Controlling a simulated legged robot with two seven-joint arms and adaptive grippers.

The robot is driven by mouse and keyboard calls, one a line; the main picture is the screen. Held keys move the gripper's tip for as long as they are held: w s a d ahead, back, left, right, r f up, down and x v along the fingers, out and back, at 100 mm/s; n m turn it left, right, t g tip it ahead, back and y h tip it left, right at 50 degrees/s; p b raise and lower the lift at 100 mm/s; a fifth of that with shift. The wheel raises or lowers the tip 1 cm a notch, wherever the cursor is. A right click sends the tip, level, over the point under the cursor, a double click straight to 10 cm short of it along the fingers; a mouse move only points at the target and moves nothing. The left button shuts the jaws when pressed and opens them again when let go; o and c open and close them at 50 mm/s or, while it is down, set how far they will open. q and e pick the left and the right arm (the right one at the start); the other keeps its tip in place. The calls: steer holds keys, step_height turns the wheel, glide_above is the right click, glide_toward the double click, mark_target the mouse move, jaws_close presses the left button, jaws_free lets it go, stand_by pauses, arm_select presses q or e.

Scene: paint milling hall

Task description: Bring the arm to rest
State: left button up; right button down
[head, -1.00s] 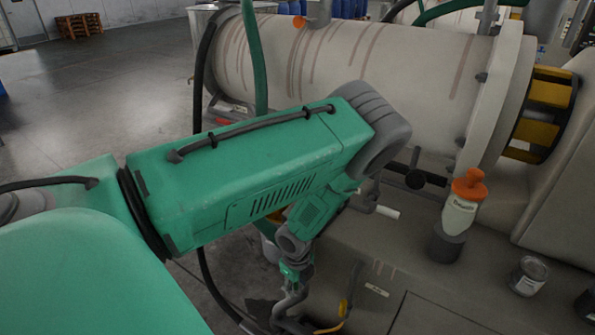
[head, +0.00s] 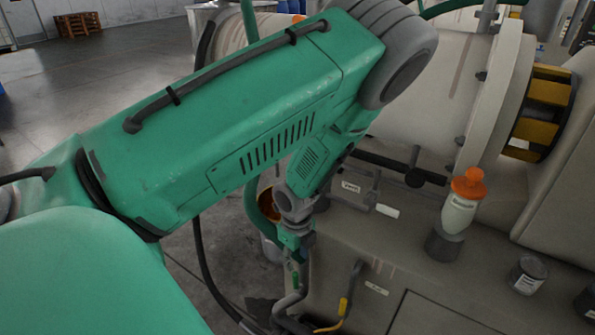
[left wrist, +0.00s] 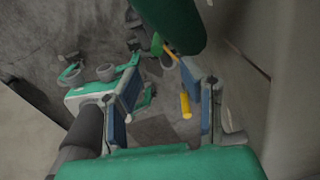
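My left arm comes in from the left in the head view, bent at a big grey joint. Its far part drops toward the floor beside the machine. The left gripper (head: 296,240) hangs low there, small and partly hidden among pipes. In the left wrist view its two blue-padded fingers (left wrist: 165,103) stand apart with nothing between the pads. A yellow handle (left wrist: 185,105) shows beyond them. My right gripper is in neither view.
A pale drum (head: 440,65) stands behind the arm. A white bottle with an orange cap (head: 463,202) stands in a dark holder (head: 443,245) on the machine's ledge. A tin (head: 528,275) is farther right. Open floor (head: 60,100) lies at the left.

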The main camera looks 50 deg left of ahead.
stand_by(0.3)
arm_select(q)
steer(key=shift+s+d+f, duration=0.1)
steer(key=shift+d, duration=0.05)
steer(key=s+d+f+n+b, duration=0.1)
steer(key=s+d+f+n, duration=0.2)
steer(key=s+d+n, duration=0.2)
steer(key=s+d+f+n+b, duration=0.1)
steer(key=s+d+f+n, duration=0.2)
steer(key=s+n, duration=0.9)
steer(key=shift+s+d, duration=0.7)
steer(key=shift+d, duration=0.4)
steer(key=shift+w+f, duration=0.15)
